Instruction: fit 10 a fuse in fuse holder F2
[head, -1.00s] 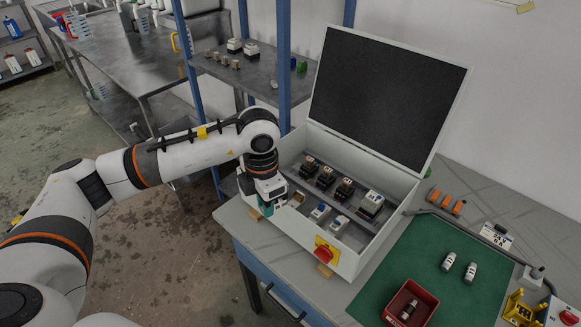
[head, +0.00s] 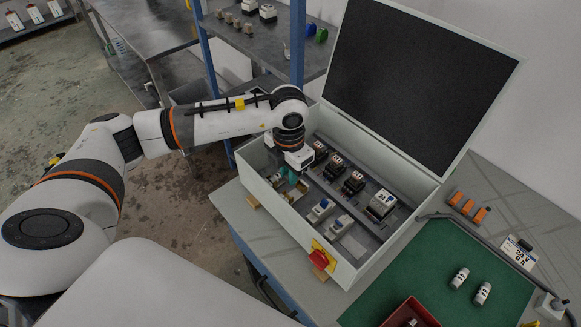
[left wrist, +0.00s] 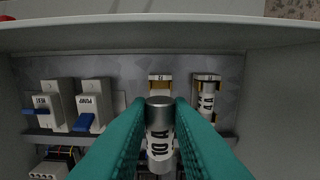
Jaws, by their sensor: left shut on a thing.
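My left gripper (head: 290,176) reaches down into the left end of the open cabinet (head: 281,215). In the left wrist view its teal fingers (left wrist: 160,115) are shut on a fuse (left wrist: 160,135) with a grey end cap and a white label reading 10 A, upside down. A fuse holder (left wrist: 160,82) with yellow-edged clips shows just behind this fuse. I cannot tell whether the fuse touches its clips. The holder to the right carries a white fuse (left wrist: 206,102). The lower part of the held fuse's holder is hidden. My right gripper is not in view.
Two switches with blue levers, labelled VENT (left wrist: 47,108) and PUMP (left wrist: 92,105), stand left of the holders. The cabinet lid (head: 420,85) stands open. Two white fuses (head: 460,278) lie on the green mat (head: 420,270), near a red tray (head: 428,314). A red knob (head: 319,258) juts from the cabinet front.

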